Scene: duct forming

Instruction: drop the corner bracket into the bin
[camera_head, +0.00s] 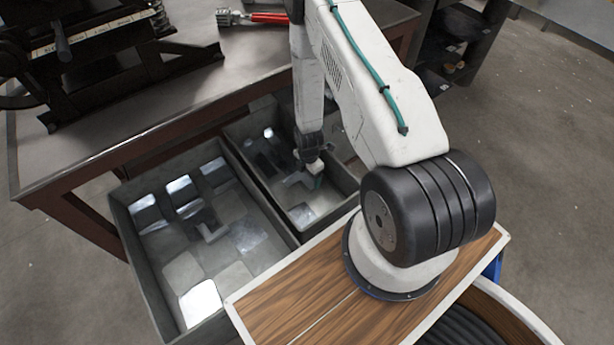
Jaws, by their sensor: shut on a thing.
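A small light-grey L-shaped corner bracket (299,179) shows just under my gripper (315,167), over the smaller grey bin (345,178). My gripper points down inside the outline of this bin and is shut on the bracket. The fingertips are small and partly merge with the bracket, so the exact grip and the height above the bin floor are hard to tell.
A workbench (120,115) with a dark machine (90,55) stands behind the bins. A red-handled tool (268,17) lies on it. The smaller bin holds several metal pieces. Its walls stand close around my gripper. Open floor (540,150) lies at right.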

